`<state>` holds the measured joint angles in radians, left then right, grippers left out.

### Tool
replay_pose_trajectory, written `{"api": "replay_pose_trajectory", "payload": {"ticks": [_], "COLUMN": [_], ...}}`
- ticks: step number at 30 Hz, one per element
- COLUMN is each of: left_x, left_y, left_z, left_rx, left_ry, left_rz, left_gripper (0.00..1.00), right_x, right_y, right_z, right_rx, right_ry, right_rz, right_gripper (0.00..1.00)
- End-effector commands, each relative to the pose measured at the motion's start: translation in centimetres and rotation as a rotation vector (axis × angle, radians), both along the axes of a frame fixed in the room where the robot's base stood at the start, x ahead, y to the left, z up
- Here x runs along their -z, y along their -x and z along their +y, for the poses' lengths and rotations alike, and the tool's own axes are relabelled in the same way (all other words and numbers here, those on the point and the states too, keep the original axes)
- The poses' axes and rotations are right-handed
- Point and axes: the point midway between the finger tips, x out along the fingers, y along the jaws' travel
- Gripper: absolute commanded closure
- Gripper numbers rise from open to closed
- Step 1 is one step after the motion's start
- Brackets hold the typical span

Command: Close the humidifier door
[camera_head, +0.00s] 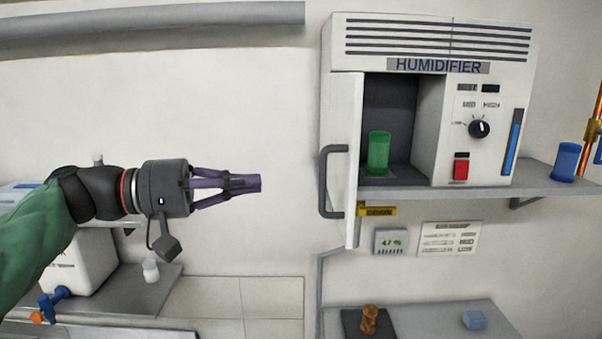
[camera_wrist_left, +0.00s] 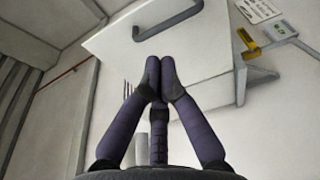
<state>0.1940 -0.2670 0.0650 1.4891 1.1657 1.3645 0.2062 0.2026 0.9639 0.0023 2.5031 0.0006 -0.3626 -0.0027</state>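The white humidifier (camera_head: 427,50) is on the wall shelf at the right of the head view. Its white door (camera_head: 346,130) stands open, swung out toward me on the left side, with a dark grey handle (camera_head: 322,182) on its face. A green cup (camera_head: 378,153) stands in the open compartment. My left gripper (camera_head: 258,183) is to the left of the door, apart from the handle, with its fingertips together and nothing between them. The left wrist view shows the closed fingers (camera_wrist_left: 158,65) in front of the door (camera_wrist_left: 115,45) and its handle (camera_wrist_left: 170,20). My right gripper is not in view.
A blue cup (camera_head: 565,161) stands on the shelf (camera_head: 545,178) to the right of the humidifier. A small display (camera_head: 390,241) and a label sheet (camera_head: 449,239) are on the wall below. The space between my left gripper and the door is clear.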

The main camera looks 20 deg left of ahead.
Motion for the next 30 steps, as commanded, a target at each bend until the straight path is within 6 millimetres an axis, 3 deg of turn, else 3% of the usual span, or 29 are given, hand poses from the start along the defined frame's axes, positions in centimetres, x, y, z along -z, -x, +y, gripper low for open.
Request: {"api": "replay_pose_trajectory", "payload": {"ticks": [12,18,30], "left_x": [-0.1,0.1,0.2], "left_y": [-3.2,-3.9,-4.1], "left_z": [-6.1,-7.3,-7.5], "left_rx": [0.003,0.001,-0.001], "left_ry": [0.000,0.000,0.000], "left_rz": [0.002,0.002,0.002], "left_gripper": [1.00,1.00,1.00], "right_x": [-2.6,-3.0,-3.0], "right_y": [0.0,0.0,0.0], "right_z": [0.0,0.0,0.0], "right_rx": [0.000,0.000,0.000], "right_ry": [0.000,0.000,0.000], "right_rz": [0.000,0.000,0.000], "right_gripper": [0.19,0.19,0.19]}}
